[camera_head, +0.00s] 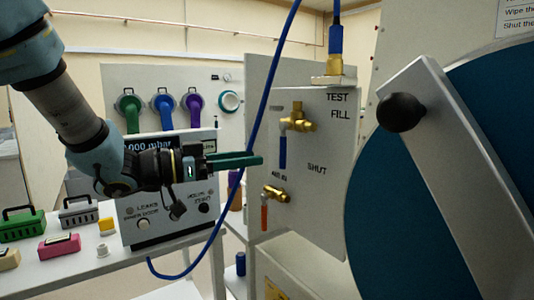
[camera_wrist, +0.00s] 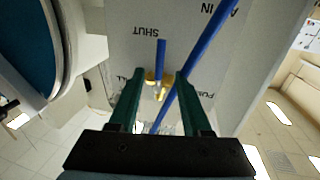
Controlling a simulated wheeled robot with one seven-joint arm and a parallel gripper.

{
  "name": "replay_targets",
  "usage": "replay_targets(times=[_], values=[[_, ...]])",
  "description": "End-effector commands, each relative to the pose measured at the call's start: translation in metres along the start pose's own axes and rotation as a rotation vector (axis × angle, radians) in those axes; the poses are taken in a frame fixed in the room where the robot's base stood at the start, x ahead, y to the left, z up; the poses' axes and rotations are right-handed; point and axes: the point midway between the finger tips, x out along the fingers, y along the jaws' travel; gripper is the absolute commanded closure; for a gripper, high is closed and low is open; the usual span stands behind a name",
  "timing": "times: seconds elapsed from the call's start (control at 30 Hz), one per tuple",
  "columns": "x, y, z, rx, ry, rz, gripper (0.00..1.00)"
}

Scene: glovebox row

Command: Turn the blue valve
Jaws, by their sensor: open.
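The blue valve is a brass fitting (camera_head: 297,120) on the grey panel, with a blue lever (camera_head: 283,152) hanging straight down beside the word SHUT. My gripper (camera_head: 262,160) has green fingers and is left of the lever, apart from it in the head view. In the wrist view, which is upside down, the open fingers (camera_wrist: 159,78) have the brass body (camera_wrist: 154,79) and blue lever (camera_wrist: 160,52) between and beyond their tips. Nothing is held. A blue hose (camera_wrist: 203,53) crosses diagonally close to the right fingertip.
The hose (camera_head: 262,95) passes by my fingers in the head view. A lower brass valve (camera_head: 275,193) has an orange lever. A large teal door (camera_head: 430,190) with a grey arm and black knob (camera_head: 401,112) stands right. Coloured cases (camera_head: 60,246) and a gauge box are left.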

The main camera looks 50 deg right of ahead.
Motion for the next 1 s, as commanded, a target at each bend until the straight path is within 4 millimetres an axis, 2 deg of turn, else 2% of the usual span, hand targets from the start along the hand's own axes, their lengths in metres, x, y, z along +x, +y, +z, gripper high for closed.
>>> replay_targets(times=[0.2,0.43,0.6,0.87,1.0], values=[[0.043,0.000,-0.003,-0.001,-0.001,0.002,0.52],[0.076,-0.001,-0.002,0.000,-0.001,-0.001,0.52],[0.086,-0.001,-0.001,0.001,-0.001,-0.004,0.52],[0.086,-0.001,0.000,0.001,-0.001,-0.005,0.52],[0.086,-0.001,0.000,0.001,-0.001,-0.005,0.65]])
